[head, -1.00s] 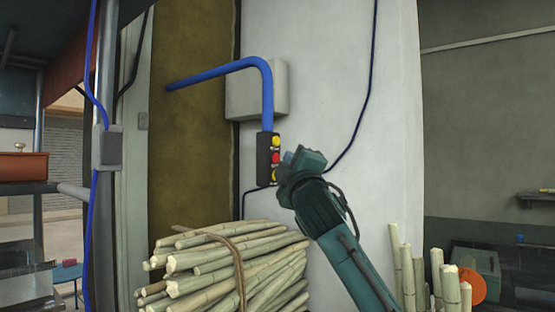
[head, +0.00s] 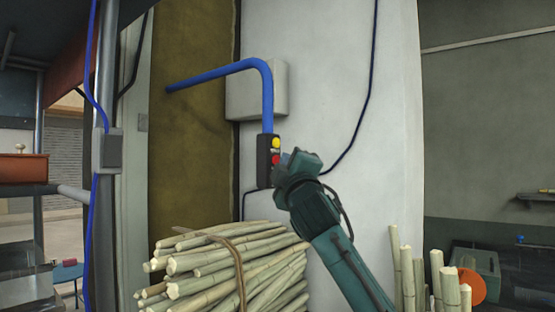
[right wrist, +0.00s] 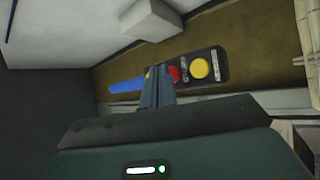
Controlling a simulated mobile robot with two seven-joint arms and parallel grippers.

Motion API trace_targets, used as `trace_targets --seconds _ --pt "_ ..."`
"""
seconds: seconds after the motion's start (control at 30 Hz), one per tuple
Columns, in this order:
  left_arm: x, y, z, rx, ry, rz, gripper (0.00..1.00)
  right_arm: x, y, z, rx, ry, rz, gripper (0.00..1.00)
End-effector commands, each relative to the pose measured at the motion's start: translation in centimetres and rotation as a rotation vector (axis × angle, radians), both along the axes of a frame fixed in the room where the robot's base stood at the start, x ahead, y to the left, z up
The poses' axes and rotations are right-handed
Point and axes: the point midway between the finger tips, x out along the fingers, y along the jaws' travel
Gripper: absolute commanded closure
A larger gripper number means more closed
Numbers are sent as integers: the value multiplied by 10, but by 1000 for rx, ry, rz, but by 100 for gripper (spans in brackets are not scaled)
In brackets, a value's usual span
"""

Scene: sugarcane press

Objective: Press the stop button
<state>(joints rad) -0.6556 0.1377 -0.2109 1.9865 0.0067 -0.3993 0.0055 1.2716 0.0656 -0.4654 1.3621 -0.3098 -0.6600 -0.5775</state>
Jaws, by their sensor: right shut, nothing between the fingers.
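The button box (head: 263,162) is a dark upright panel on the pale wall, under a blue pipe. Its yellow top button (head: 276,144) and red button (head: 275,159) show in the head view; its lower end is partly hidden by my gripper. My right gripper (head: 286,158) is shut and empty, its tip just right of the red button. In the right wrist view the closed fingers (right wrist: 157,75) point at the panel, with the red button (right wrist: 175,74) and a yellow button (right wrist: 199,68) just right of them. I cannot tell whether they touch. My left gripper is not in view.
More cane stalks (head: 450,285) stand at the lower right. A grey box (head: 272,92) is on the wall behind the blue pipe (head: 268,105). The wall right of the panel is clear except for a thin cable.

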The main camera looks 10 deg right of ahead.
Motion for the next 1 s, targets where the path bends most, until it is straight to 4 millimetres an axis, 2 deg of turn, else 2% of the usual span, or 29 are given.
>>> trace_targets --seconds 1.0 --pt "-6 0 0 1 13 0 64 6 6 0 2 0 1 100"
